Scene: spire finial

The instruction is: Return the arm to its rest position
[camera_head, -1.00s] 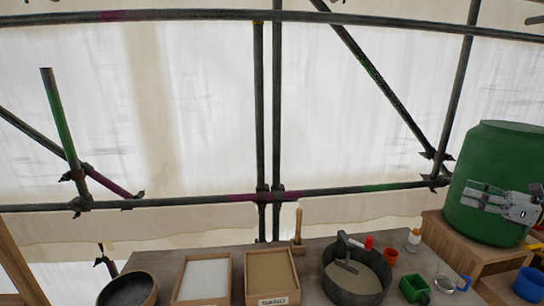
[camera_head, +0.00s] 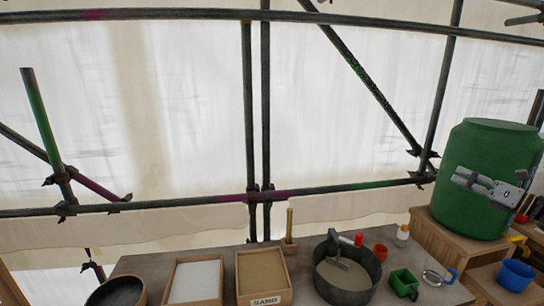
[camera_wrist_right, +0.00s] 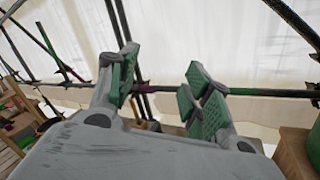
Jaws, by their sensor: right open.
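My left gripper is not in the head view.
A table (camera_head: 225,262) holds a sand tray (camera_head: 264,297), a tray of white material (camera_head: 194,282), a dark tub (camera_head: 345,293) with a tool in it, and small cups. The barrel stands on a wooden crate (camera_head: 437,239). Scaffold poles (camera_head: 160,206) cross behind.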

